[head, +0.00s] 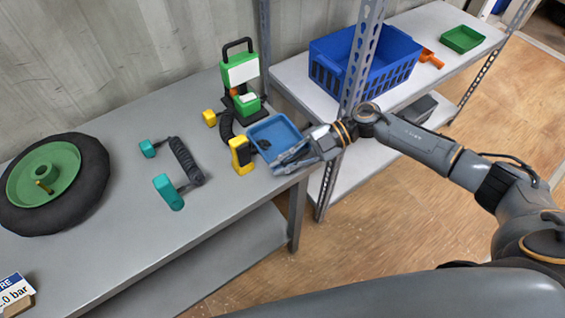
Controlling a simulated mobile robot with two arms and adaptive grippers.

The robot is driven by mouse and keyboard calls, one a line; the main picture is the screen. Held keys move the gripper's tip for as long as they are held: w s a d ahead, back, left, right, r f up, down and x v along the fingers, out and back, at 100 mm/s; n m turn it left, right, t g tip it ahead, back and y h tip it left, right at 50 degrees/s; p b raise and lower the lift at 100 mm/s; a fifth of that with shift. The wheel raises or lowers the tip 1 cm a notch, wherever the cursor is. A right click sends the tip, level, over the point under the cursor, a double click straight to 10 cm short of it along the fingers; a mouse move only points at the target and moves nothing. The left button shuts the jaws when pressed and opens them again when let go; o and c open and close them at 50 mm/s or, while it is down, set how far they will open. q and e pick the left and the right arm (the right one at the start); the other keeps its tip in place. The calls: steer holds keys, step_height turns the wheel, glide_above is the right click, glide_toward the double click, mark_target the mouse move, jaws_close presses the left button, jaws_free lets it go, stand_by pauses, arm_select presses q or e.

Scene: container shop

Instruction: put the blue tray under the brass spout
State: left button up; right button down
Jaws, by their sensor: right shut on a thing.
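The blue tray (275,137) is a small shallow open box near the right end of the grey bench, behind and right of a yellow plug. My right gripper (285,160) reaches in from the right and is shut on the tray's near right rim. I cannot tell whether the tray rests on the bench or is slightly lifted. My left gripper is out of view.
Between tray and wheel (90,185) lie a coiled cable with teal plugs (187,160) and one with yellow plugs (242,155). A green lamp-like device (241,80) stands behind the tray. A blue crate (392,72) and green tray (462,39) sit on the right shelf.

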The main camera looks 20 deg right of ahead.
step_height(320, 180, up, 16)
steer(key=p, duration=0.4)
steer(key=s+a+f+m+t+b, duration=0.1)
steer(key=s+a+f+t+b, duration=0.1)
steer(key=s+a, duration=0.1)
steer(key=s+d+f+m+t+h+b, duration=0.1)
steer(key=d+f+m+t+h+b, duration=0.1)
steer(key=d+m+t, duration=0.5)
steer(key=shift+s+d+f+t+h, duration=0.25)
steer(key=shift+d+f+t+h, duration=0.2)
steer(key=shift+d, duration=1.3)
